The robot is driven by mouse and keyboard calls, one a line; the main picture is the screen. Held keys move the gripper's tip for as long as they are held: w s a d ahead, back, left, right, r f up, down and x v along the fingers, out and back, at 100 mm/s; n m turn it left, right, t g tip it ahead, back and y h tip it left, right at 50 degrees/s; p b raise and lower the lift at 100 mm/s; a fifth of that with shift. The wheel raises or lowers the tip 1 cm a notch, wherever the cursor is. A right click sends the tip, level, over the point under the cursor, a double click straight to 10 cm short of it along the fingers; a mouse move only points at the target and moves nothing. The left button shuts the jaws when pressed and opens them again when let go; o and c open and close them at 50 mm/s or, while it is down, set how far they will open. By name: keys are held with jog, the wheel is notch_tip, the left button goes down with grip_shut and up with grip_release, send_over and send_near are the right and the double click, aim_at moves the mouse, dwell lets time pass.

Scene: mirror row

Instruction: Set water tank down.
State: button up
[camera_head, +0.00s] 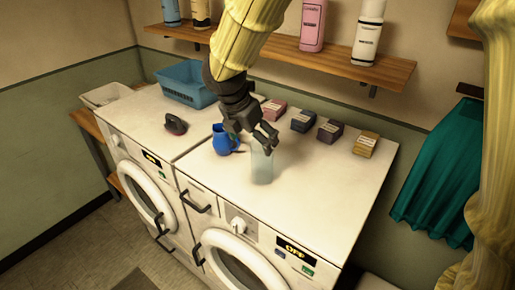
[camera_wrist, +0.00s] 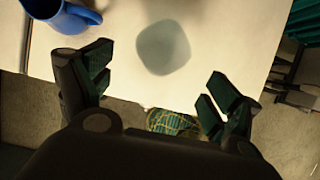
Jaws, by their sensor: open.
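The water tank (camera_head: 262,168) is a pale, see-through, bluish vessel. It stands upright on the white top of the right-hand machine (camera_head: 318,205). In the wrist view the tank (camera_wrist: 163,48) shows as a rounded grey-green shape beyond the fingertips, centred between them sideways. My gripper (camera_head: 266,139) is above the tank, and its fingers cover part of the tank's upper end in the head view. In the wrist view my gripper (camera_wrist: 160,80) has its fingers spread wide, with nothing held between them.
A blue mug (camera_head: 224,140) stands just left of the tank. Several small boxes (camera_head: 329,131) line the back of the machine top. A dark object (camera_head: 175,124) and a blue basket (camera_head: 185,82) sit on the left machine. A shelf (camera_head: 335,62) with bottles hangs behind.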

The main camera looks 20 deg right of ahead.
jog(key=shift+v, duration=1)
